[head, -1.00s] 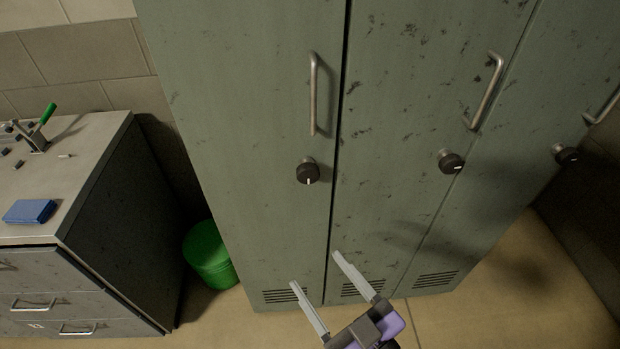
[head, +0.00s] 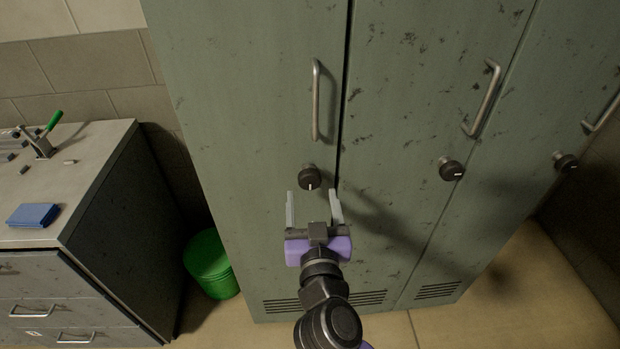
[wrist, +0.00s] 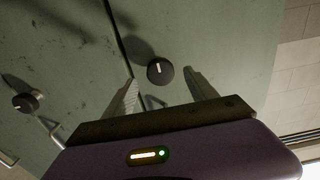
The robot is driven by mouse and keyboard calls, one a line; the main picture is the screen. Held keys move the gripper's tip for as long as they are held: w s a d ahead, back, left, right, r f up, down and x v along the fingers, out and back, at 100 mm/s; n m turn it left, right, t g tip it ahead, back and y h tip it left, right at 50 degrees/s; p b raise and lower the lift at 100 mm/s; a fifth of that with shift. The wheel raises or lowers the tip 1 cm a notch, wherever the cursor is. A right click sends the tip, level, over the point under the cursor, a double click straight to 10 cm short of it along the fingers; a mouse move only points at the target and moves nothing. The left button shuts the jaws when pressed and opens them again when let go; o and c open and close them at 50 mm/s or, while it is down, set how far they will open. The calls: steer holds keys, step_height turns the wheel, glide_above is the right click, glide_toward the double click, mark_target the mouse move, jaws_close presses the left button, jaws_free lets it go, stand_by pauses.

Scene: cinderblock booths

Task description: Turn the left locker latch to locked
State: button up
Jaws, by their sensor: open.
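The left locker (head: 250,120) is grey-green with a vertical bar handle (head: 316,100). Its latch is a round black knob (head: 309,178) below the handle, with a white mark pointing down in the head view. In the wrist view the knob (wrist: 160,70) sits beyond the fingertips and between their lines, with its white mark near upright. My gripper (head: 313,193) is open and empty, just below the knob in the head view, its fingers pointing at the door. I see no contact with the knob.
The middle locker's knob (head: 451,169) and handle (head: 484,98) are to the right, and the right locker's knob (head: 566,162) lies beyond. A grey cabinet (head: 105,200) with a blue cloth (head: 33,214) stands at left. A green bin (head: 209,264) stands between cabinet and lockers.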

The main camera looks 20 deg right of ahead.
mark_target(310, 184)
steer(key=p+x, duration=0.1)
steer(key=x, duration=0.5)
steer(key=shift+w+p, duration=0.2)
steer(key=shift+p, duration=0.1)
steer(key=c, duration=1.4)
